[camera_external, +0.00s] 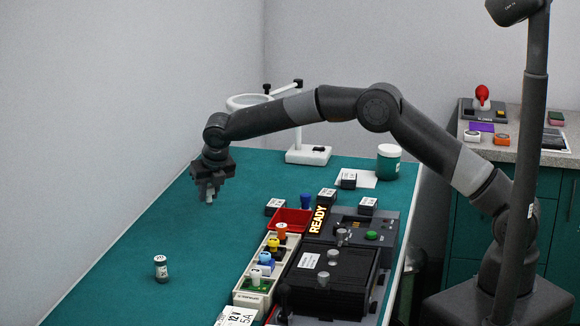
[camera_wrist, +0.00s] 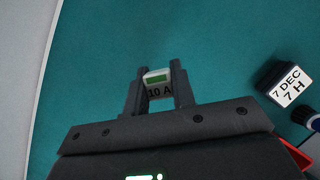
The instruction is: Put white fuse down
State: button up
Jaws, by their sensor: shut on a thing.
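My gripper (camera_external: 207,192) is shut on a white fuse, held above the green table mat (camera_external: 150,225) on the left side of the table. In the wrist view the white fuse (camera_wrist: 157,83) sits between the two fingers (camera_wrist: 157,88). It has a green band and the label "10 A". In the external view the fuse is a small pale shape (camera_external: 209,197) below the fingers, partly hidden by them. The mat directly under the gripper is bare. How high the fuse hangs above the mat is hard to tell.
A black labelled block (camera_wrist: 285,84) lies right. A magnifier stand (camera_external: 309,155) is behind.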

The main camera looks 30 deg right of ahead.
aim_at(210, 200)
jog(key=shift+f, duration=2)
jog(key=shift+f, duration=0.1)
jog(key=o, duration=1)
jog(key=v, duration=1.2)
